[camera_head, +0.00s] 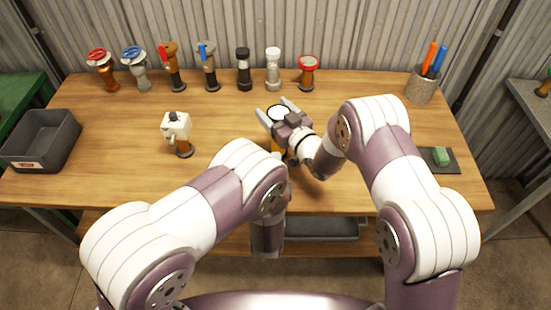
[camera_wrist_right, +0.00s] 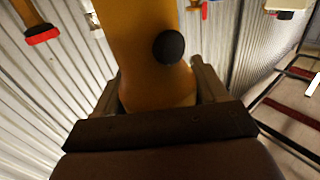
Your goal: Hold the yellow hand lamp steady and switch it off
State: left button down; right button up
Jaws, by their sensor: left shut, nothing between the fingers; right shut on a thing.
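The yellow hand lamp (camera_head: 276,146) is upright near the middle of the table, with its round white face (camera_head: 279,112) upward. My right gripper (camera_head: 276,108) reaches in from the right and is shut on it, one finger on each side. In the right wrist view the lamp's yellow body (camera_wrist_right: 145,75) stands between the fingers, with a round black button (camera_wrist_right: 168,47) on it. I cannot tell whether the lamp is lit. My left arm is bent in front of the table, its forearm pointing down; its gripper's fingers do not show. The lamp's foot is partly hidden by my arms.
Several valves and fittings stand along the back wall. A white-headed fitting (camera_head: 177,127) stands left of the lamp. A grey bin (camera_head: 42,140) is at far left, a pen cup (camera_head: 422,87) at back right, a green block (camera_head: 441,156) on a dark pad at right.

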jog(key=o, duration=1.3)
jog(key=shift+o, duration=0.2)
pick_arm(q)
jog(key=a+r+n+g+p, duration=0.3)
jog(key=a+r+n+g, duration=0.2)
jog(key=a+n+g, duration=0.5)
pick_arm(e)
jog(key=s+d+r+m+g+h, duration=0.2)
jog(key=s+d+m+g+h, duration=0.3)
jog(key=s+d+h, duration=0.7)
pick_arm(q)
jog(key=s+a+r+n+g, duration=0.2)
jog(key=s+a+n+g, duration=0.1)
jog(key=s, duration=0.5)
jog(key=s+a+r+n+g+y, duration=0.1)
jog(key=s+a+r+n+g, duration=0.2)
jog(key=s, duration=0.5)
jog(key=a+n+p, duration=0.1)
jog(key=n, duration=0.1)
jog(key=shift+s+a+n+g, duration=0.3)
pick_arm(e)
jog(key=s+d+r+m+g, duration=0.1)
jog(key=s+d+g, duration=0.2)
jog(key=s, duration=0.6)
jog(key=s+d+r+g+y, duration=0.1)
jog(key=s+d+g, duration=0.3)
jog(key=s, duration=0.4)
jog(key=shift+s+d+r+m+g+y, duration=0.25)
jog(key=shift+s+r+m+g, duration=0.2)
jog(key=shift+g, duration=0.25)
